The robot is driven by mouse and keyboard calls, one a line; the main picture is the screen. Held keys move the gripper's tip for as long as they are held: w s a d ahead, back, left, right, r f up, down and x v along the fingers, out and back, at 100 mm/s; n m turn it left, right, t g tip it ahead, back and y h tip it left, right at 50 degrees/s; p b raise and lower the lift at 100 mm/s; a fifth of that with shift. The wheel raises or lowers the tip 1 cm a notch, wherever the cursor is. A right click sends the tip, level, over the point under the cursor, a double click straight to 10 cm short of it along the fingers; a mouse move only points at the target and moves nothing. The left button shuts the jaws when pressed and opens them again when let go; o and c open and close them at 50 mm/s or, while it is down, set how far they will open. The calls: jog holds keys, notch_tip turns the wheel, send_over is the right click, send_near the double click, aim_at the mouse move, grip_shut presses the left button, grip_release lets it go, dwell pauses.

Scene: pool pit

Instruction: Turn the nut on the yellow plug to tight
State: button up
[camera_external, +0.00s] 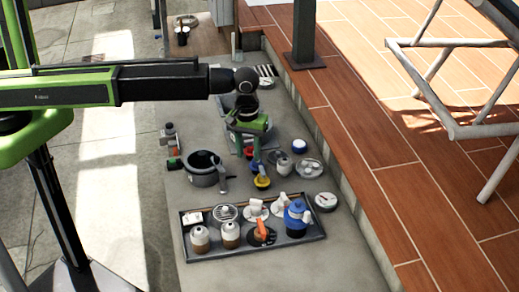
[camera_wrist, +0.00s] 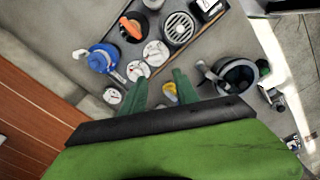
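In the wrist view the yellow plug (camera_wrist: 171,91) shows between my two green fingers, closer to the right one, and partly hidden. Its nut is too small to make out. My gripper (camera_external: 250,145) hangs pointing down behind and above the plug in the external view. In the wrist view my gripper (camera_wrist: 162,88) is open, with a clear gap between the fingers and nothing held.
A black pot (camera_external: 204,176) stands left of the plug. A dark tray (camera_external: 300,241) with several pool fittings, including a blue pump (camera_external: 296,218), lies in front. A round gauge (camera_external: 326,201) sits right of the tray. The raised wooden deck (camera_external: 345,150) borders the right side.

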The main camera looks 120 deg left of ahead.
aim_at(262, 170)
jog(key=s+a+n, duration=0.4)
jog(key=a+n, duration=0.2)
jog(key=a, duration=0.8)
jog(key=f+b, duration=1.7)
jog(key=shift+w+d+f+b, duration=0.15)
jog(key=shift+w+f+b, duration=0.1)
jog(key=shift+f+b, duration=0.1)
jog(key=shift+r, duration=0.1)
grip_shut()
